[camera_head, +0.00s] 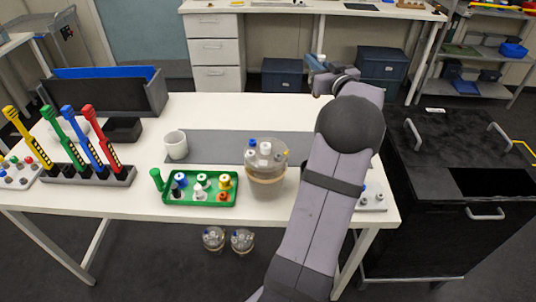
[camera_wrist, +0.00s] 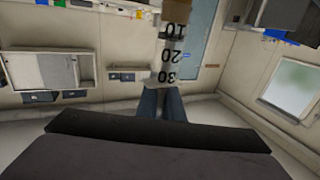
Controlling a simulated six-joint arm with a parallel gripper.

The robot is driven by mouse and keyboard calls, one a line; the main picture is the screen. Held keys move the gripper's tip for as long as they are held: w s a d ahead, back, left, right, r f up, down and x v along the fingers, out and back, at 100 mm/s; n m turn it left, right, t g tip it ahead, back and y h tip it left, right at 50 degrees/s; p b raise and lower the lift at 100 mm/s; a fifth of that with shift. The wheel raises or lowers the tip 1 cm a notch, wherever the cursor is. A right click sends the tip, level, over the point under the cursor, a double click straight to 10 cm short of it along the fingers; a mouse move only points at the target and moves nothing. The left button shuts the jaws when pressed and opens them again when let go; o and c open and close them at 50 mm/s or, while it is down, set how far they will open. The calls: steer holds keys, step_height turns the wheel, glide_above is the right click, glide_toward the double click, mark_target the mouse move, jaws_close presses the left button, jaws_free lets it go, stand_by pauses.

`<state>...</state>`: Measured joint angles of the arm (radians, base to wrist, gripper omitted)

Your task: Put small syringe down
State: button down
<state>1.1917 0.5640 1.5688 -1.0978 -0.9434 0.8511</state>
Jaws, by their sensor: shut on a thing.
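The small syringe (camera_wrist: 168,58) shows in the wrist view as a pale barrel with dark marks 10, 20 and 30, its upper part cut off by the picture's top edge. My gripper (camera_wrist: 160,100) is shut on it. In the head view my gripper (camera_head: 320,68) is raised over the far right part of the white table, beyond my arm's elbow. The syringe is too small there to make out clearly. My forearm hides part of the table's right side.
A lidded vessel (camera_head: 267,180) stands beside the grey mat (camera_head: 215,147). A green tray (camera_head: 201,199) holds several small bottles. A white cup (camera_head: 176,145), a rack of coloured pipettes (camera_head: 88,176) and a dark bin (camera_head: 123,130) stand left. The table's back middle is clear.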

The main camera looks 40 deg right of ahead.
steer(key=s+d+f+y+b, duration=0.1)
steer(key=s+d+f+b, duration=0.3)
steer(key=s+f, duration=0.45)
step_height(320, 180, down, 10)
steer(key=p, duration=0.1)
steer(key=shift+w+d+n+t+p, duration=0.3)
steer(key=shift+w+d+n+p, duration=0.05)
steer(key=shift+w+d+n, duration=0.1)
steer(key=shift+f, duration=0.1)
steer(key=shift+f, duration=0.1)
steer(key=c, duration=1.9)
jaws_free()
